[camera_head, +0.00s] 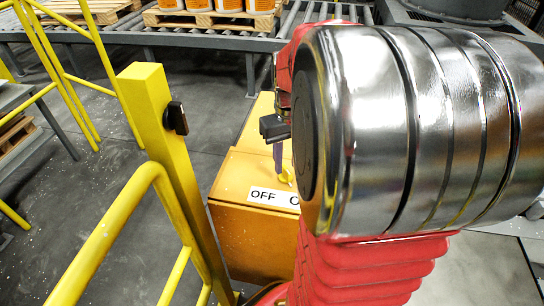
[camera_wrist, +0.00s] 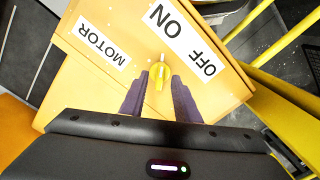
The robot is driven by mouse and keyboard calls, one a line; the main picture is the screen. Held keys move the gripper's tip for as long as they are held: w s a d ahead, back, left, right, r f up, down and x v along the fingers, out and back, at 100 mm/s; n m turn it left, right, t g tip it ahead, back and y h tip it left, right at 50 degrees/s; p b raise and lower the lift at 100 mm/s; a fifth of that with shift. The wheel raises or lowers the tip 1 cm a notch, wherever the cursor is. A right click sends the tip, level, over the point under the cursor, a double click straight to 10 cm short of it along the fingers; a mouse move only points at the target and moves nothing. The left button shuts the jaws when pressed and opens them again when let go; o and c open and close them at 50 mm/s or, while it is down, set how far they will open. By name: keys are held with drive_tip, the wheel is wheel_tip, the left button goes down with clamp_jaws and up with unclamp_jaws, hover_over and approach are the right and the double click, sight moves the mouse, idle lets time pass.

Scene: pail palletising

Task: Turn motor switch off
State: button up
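The motor switch is a yellow knob (camera_wrist: 159,74) on the top of a yellow-orange box (camera_wrist: 85,75). In the wrist view its white-tipped end points up the picture, towards the ON side of the white ON/OFF label (camera_wrist: 188,42). A white MOTOR label (camera_wrist: 103,42) lies to its left. My gripper (camera_wrist: 160,78) is open, with one dark purple finger on each side of the knob. I cannot tell whether either finger touches it. In the head view the box (camera_head: 255,240) and OFF lettering (camera_head: 268,196) show; my arm hides much of the switch.
A yellow guard rail and post (camera_head: 160,130) stand just left of the box. A roller conveyor (camera_head: 190,43) with pallets of orange-and-white pails (camera_head: 230,5) runs behind. Grey floor (camera_head: 100,185) is open beyond the rail.

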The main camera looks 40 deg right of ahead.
drive_tip(key=shift+f, duration=1.2)
drive_tip(key=shift+c, duration=0.4)
clamp_jaws()
